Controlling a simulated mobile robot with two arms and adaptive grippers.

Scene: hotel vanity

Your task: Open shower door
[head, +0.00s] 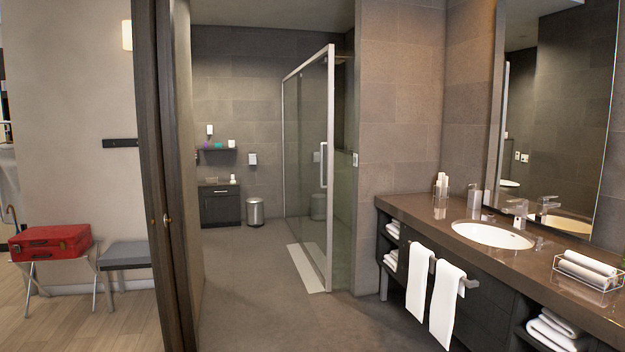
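The glass shower door (308,160) stands in the middle of the head view, past the doorway. It has a light metal frame and a vertical metal handle (323,164) near its right edge. Greenish glass (343,215) shows to the right of the frame, beside the tiled wall. From this angle I cannot tell whether the door is shut or ajar. Neither of my grippers is in view.
An open dark wooden door (160,180) stands at the left of the passage. A vanity counter (400,212) with a sink (492,235) runs along the right. The grey floor (250,300) between is clear. A bin (255,212) stands further back.

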